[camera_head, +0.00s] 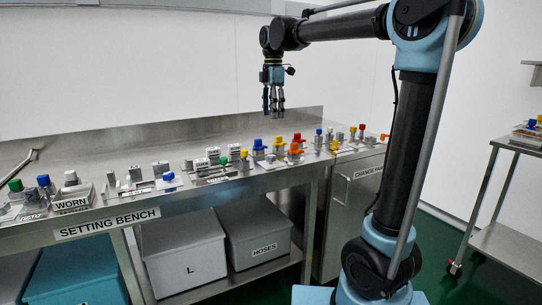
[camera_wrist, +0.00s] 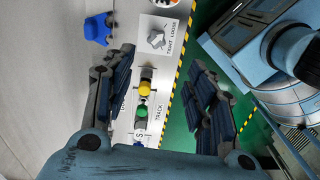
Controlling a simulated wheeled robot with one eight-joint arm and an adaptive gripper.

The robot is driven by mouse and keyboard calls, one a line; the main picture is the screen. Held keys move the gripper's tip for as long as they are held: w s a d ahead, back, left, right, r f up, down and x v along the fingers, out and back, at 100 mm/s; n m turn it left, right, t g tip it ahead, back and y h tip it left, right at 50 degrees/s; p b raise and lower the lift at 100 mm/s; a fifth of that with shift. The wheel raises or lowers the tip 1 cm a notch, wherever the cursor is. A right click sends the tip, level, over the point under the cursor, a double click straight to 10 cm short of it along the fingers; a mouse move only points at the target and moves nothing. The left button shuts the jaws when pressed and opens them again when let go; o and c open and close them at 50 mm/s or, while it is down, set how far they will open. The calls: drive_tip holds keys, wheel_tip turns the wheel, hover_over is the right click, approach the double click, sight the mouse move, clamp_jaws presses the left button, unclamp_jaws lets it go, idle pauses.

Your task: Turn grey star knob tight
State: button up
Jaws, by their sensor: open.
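The grey star knob (camera_wrist: 157,39) shows in the wrist view on a white plate (camera_wrist: 147,55) near the top. The plate bears the words TIGHT and LOOSE beside the knob. My gripper (camera_wrist: 160,66) is open and empty, its two fingers spread wide; the knob appears ahead of the fingertips, apart from them. In the head view my gripper (camera_head: 274,108) points down above the bench, clear of the parts on it. I cannot pick out the grey star knob among the small parts in the head view.
A blue part (camera_wrist: 97,28) lies left of the plate. Yellow (camera_wrist: 146,88) and green (camera_wrist: 142,110) knobs stand between my fingers in the picture. The setting bench (camera_head: 150,212) carries several coloured fixtures in a row. A yellow-black edge strip borders the green floor (camera_wrist: 180,120).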

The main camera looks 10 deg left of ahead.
sight(271, 155)
drive_tip(key=f, duration=1.1)
drive_tip(key=a+f, duration=0.1)
drive_tip(key=f, duration=0.5)
drive_tip(key=shift+w+f, duration=0.1)
drive_tip(key=shift+w, duration=0.05)
drive_tip(key=c, duration=1.1)
